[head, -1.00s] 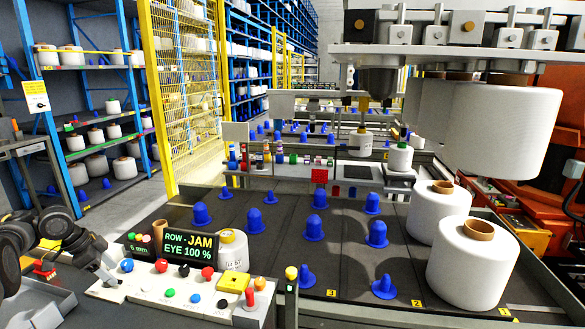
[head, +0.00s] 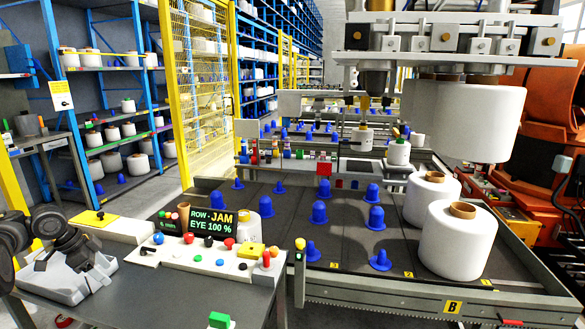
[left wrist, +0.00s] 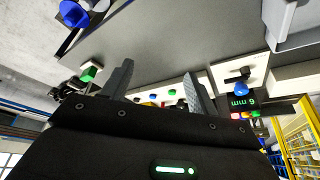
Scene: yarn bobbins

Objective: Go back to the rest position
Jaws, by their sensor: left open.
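The console's display (head: 212,221) reads "ROW - JAM" and "EYE 100 %". My right gripper is not in view.
The console (head: 205,263) carries several coloured buttons. A dark table (head: 335,240) holds blue cones (head: 375,217) and large white bobbins (head: 456,240). Another bobbin (head: 480,120) hangs under the overhead machine. A yellow fence (head: 200,90) and shelves stand behind. The desk's front middle is mostly clear.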

